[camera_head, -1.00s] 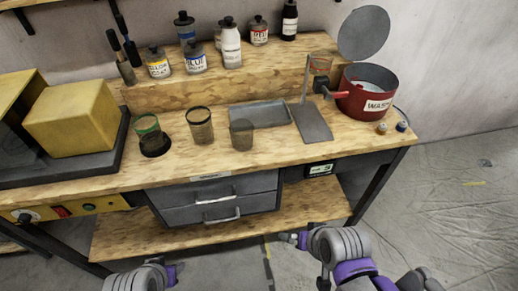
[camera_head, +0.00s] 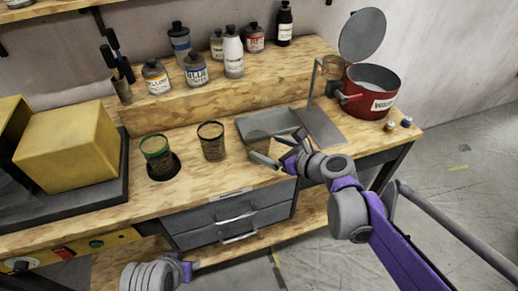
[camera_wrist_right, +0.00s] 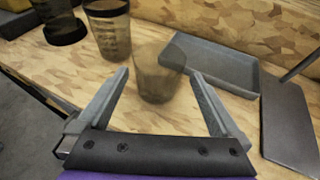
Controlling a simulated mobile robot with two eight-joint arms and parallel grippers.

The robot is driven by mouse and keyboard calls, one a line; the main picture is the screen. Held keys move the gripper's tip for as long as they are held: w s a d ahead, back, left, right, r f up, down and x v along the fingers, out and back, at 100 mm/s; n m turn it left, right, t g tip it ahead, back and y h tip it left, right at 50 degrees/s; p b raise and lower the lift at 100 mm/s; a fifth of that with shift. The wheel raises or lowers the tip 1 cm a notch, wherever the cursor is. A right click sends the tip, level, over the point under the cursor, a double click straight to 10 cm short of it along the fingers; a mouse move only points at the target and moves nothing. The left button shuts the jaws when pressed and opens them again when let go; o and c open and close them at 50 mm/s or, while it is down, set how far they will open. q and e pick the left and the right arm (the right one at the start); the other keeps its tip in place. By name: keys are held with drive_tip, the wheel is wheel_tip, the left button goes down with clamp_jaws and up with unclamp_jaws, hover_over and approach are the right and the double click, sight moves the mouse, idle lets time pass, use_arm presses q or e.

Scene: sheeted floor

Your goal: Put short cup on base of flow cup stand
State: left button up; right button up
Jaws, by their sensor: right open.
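The short cup (camera_head: 258,142), grey and see-through, stands upright on the bench; it also shows in the wrist view (camera_wrist_right: 156,76). My right gripper (camera_head: 282,149) is open, its fingers pointing at the cup. In the wrist view the cup stands between and just beyond the fingertips (camera_wrist_right: 160,76), not gripped. The flow cup stand has a flat grey base plate (camera_head: 322,128), an upright rod and a ring with an orange-brown cup (camera_head: 332,68). The base plate is bare and shows at the right of the wrist view (camera_wrist_right: 288,125). My left gripper (camera_head: 188,268) is low, before the bench; its fingers are unclear.
A grey tray (camera_head: 243,129) lies right behind the short cup. A black-rimmed cup (camera_head: 212,147) and green-rimmed cup (camera_head: 158,158) stand to its left. A red pot (camera_head: 352,98) with its lid raised stands beside the stand. Bottles line the raised shelf behind.

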sight(251, 141)
drive_tip(key=x, duration=0.8)
drive_tip(key=shift+a+f, duration=0.1)
drive_tip(key=shift+a, duration=0.15)
drive_tip(key=c, duration=1.3)
wheel_tip(251, 141, up, 10)
drive_tip(key=shift+d+p, duration=0.1)
drive_tip(key=shift+p, duration=0.4)
drive_tip(key=d+f+m+h+p, duration=0.1)
drive_tip(key=d+f+p, duration=0.1)
drive_tip(key=d, duration=0.4)
drive_tip(key=s+d+f+m+t+h+p, duration=0.1)
drive_tip(key=d+f+m+h+p, duration=0.1)
drive_tip(key=d, duration=0.4)
drive_tip(key=d+f+m+t+h+p, duration=0.1)
drive_tip(key=d+f+p, duration=0.2)
drive_tip(key=d, duration=0.3)
drive_tip(key=shift+s+d+f+h, duration=0.1)
drive_tip(key=shift+s+f+h, duration=0.1)
drive_tip(key=shift+f+h, duration=0.1)
drive_tip(key=shift+s+d+f+m, duration=0.1)
drive_tip(key=shift+d+m, duration=0.1)
drive_tip(key=shift+m, duration=0.1)
drive_tip(key=shift+d+f+t, duration=0.1)
drive_tip(key=shift+d+t, duration=0.05)
drive_tip(key=shift+t, duration=0.15)
